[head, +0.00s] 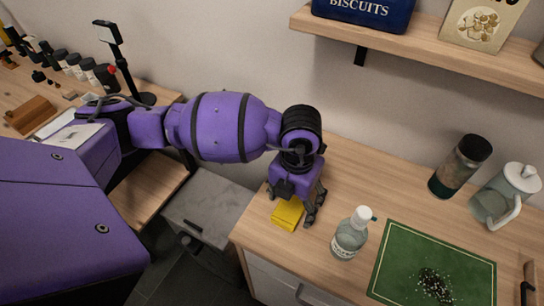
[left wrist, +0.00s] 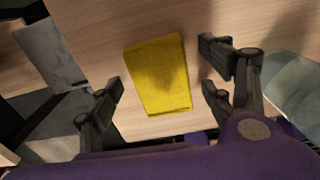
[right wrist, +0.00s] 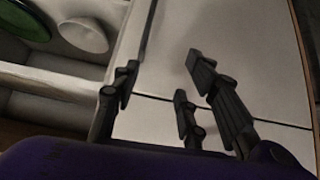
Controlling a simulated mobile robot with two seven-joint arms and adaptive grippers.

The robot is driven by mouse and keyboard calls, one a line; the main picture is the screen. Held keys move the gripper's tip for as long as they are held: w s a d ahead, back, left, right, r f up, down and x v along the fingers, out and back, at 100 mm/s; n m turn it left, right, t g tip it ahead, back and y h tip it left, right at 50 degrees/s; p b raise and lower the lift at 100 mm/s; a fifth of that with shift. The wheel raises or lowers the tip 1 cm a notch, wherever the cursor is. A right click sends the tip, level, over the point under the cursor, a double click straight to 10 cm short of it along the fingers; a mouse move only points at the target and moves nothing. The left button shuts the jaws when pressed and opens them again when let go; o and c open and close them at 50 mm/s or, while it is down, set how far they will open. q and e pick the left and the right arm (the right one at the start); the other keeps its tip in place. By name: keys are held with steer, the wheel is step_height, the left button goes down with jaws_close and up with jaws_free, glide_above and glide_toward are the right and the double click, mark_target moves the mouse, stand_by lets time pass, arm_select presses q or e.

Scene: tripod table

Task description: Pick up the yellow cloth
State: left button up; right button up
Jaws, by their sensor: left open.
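The yellow cloth (head: 287,213) lies folded flat on the wooden counter near its left front corner. In the left wrist view the whole cloth (left wrist: 160,75) shows as a yellow rectangle between my fingers. My left gripper (head: 299,210) points down just above the cloth and partly covers it in the head view. In the left wrist view my left gripper (left wrist: 165,92) is open, with fingers on both sides of the cloth and apart from it. My right gripper (right wrist: 160,85) is open and empty in the right wrist view, away from the counter top, and is not in the head view.
A clear bottle (head: 351,234) stands close to the right of my left gripper. A green board (head: 397,260) with dark crumbs, a dark tumbler (head: 460,166) and a glass jug (head: 497,196) are further right. A wooden shelf (head: 420,42) hangs above. The counter behind the cloth is clear.

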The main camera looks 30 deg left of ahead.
mark_target(292, 204)
arm_select(q)
steer(key=shift+f, duration=0.2)
steer(key=shift+r, duration=0.1)
steer(key=c, duration=1.1)
step_height(292, 204, up, 10)
